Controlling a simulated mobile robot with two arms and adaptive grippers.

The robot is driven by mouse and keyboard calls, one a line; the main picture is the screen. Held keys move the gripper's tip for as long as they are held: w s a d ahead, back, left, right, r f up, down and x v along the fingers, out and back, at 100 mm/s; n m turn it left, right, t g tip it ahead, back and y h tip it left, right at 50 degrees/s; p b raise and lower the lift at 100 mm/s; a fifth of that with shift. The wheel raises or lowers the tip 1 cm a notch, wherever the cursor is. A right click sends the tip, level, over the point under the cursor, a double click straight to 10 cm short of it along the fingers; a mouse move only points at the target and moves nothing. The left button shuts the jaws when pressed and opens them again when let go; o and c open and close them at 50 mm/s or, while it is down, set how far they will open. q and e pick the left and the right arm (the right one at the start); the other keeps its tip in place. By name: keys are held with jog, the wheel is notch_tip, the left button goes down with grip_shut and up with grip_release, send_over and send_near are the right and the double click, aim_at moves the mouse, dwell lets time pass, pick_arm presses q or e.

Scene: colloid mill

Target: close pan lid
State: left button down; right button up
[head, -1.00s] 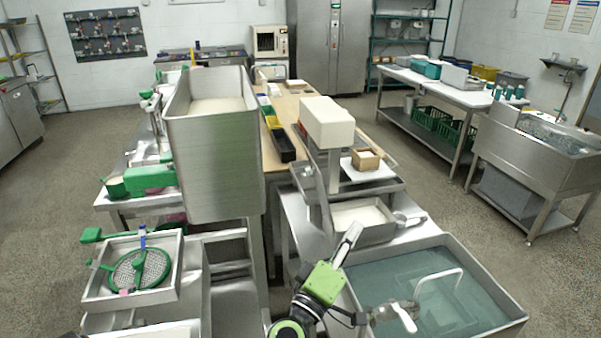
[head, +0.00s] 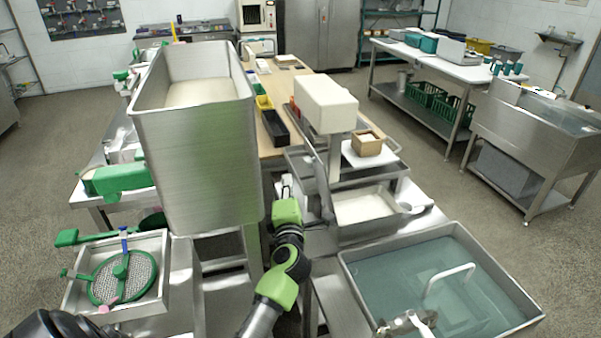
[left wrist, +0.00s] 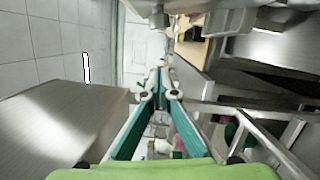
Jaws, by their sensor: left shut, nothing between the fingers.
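A shallow steel pan (head: 366,234) with pale contents stands open on the right bench in the head view. A grey steel panel, which looks like its lid (head: 319,185), stands steeply tilted at the pan's left side. My left gripper (head: 287,186) is just left of this panel, pointing away from me; I cannot tell whether it touches it. In the left wrist view its green fingers (left wrist: 157,88) meet at the tips with nothing between them. I cannot make out the lid surely in that view. My right gripper is not in view.
A tall steel hopper (head: 195,150) stands close on the left, and also fills the wrist view's left side (left wrist: 60,120). A white box on a post (head: 326,103) rises behind the pan. A water basin (head: 375,300) lies in front. A green sieve tray (head: 165,265) is at left.

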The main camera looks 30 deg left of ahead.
pick_arm(q)
jog(key=w+r+b, duration=0.1)
jog(key=w+b, duration=0.2)
jog(key=w, duration=0.3)
jog(key=shift+b, duration=0.3)
jog(key=shift+w+d+r, duration=0.1)
jog(key=shift+w+d, duration=0.05)
